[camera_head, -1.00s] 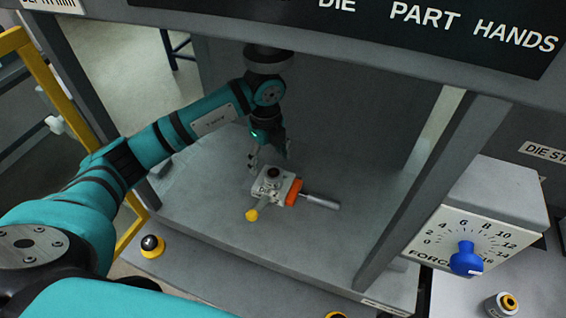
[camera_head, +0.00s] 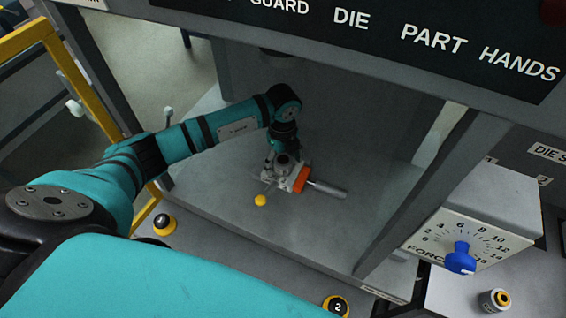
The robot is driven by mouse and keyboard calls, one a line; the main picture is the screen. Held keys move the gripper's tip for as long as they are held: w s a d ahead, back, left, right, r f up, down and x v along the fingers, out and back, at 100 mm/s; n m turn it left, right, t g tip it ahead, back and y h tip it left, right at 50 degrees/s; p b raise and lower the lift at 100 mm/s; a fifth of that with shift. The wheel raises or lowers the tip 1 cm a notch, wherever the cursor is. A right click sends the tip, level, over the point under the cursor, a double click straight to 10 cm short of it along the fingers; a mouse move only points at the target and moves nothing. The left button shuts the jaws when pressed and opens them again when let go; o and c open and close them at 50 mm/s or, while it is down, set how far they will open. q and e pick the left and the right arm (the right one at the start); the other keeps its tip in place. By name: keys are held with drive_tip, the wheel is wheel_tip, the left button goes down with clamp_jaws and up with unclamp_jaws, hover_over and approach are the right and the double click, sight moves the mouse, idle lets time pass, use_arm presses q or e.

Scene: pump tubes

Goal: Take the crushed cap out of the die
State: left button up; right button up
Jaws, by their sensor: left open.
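The die (camera_head: 292,173) is a small light-grey block with an orange part on its right side, a rod handle (camera_head: 327,189) to the right and a yellow knob (camera_head: 260,199) in front. It sits on the grey press bed. My left gripper (camera_head: 284,165) points down, right at the die's top, with its fingers open around the dark round spot there. I cannot make out the crushed cap itself; it is too small and partly covered by the gripper. Whether the fingers touch anything is unclear. My right gripper is out of view.
Grey press posts (camera_head: 420,200) and the labelled header (camera_head: 400,35) frame the opening my left arm reaches through. A yellow guard frame (camera_head: 85,88) stands at the left. A force dial box (camera_head: 480,225) with a blue knob is at the right. The bed around the die is clear.

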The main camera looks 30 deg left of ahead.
use_arm(q)
drive_tip(key=shift+c, duration=0.4)
drive_tip(key=c, duration=1.4)
drive_tip(key=shift+r, duration=0.1)
